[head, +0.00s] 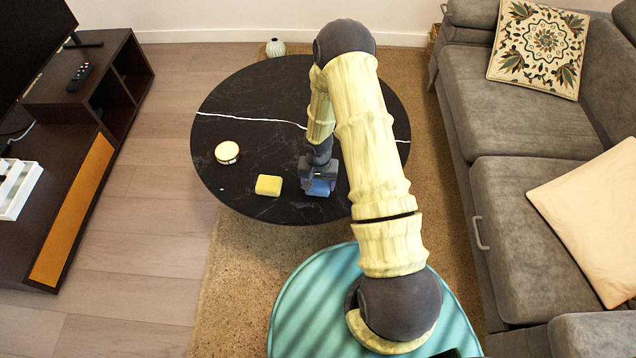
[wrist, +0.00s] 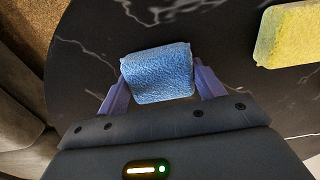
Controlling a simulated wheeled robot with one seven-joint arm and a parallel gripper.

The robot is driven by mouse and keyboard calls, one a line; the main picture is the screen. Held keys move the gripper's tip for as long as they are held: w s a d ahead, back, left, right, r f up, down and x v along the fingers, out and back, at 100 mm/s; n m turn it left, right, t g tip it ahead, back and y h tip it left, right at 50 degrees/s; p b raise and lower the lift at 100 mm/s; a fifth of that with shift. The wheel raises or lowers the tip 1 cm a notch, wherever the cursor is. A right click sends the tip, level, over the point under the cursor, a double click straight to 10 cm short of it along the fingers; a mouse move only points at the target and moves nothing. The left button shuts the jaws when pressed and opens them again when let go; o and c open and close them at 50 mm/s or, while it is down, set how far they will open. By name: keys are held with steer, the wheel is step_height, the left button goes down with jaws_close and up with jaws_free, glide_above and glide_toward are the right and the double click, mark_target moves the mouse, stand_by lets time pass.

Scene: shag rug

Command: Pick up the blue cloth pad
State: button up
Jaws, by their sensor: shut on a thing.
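The blue cloth pad (wrist: 158,75) shows in the wrist view between the two purple fingers of my gripper (wrist: 160,88). The fingers press on its left and right sides. In the head view the pad (head: 320,188) is a small blue patch under my gripper (head: 319,180), near the front edge of the round black table (head: 245,110). Most of the pad is hidden there by my gripper. I cannot tell whether the pad touches the table top.
A yellow pad (head: 268,185) lies on the table left of my gripper. A round cream-topped tin (head: 227,152) sits farther left. A grey sofa (head: 520,115) stands at the right, and a dark TV cabinet (head: 60,170) at the left.

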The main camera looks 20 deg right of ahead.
mark_target(318, 182)
step_height(318, 182, up, 10)
steer(key=shift+f+p, duration=0.1)
steer(key=shift+p, duration=1)
steer(key=shift+o, duration=0.9)
steer(key=shift+c, duration=0.4)
steer(key=r+n, duration=0.1)
steer(key=r, duration=0.1)
steer(key=w+r+n, duration=0.1)
steer(key=r+n, duration=0.1)
steer(key=r, duration=0.1)
steer(key=w+r+n, duration=0.1)
steer(key=r, duration=0.1)
steer(key=shift+w+r, duration=0.1)
steer(key=shift+r, duration=0.25)
steer(key=shift+w, duration=0.1)
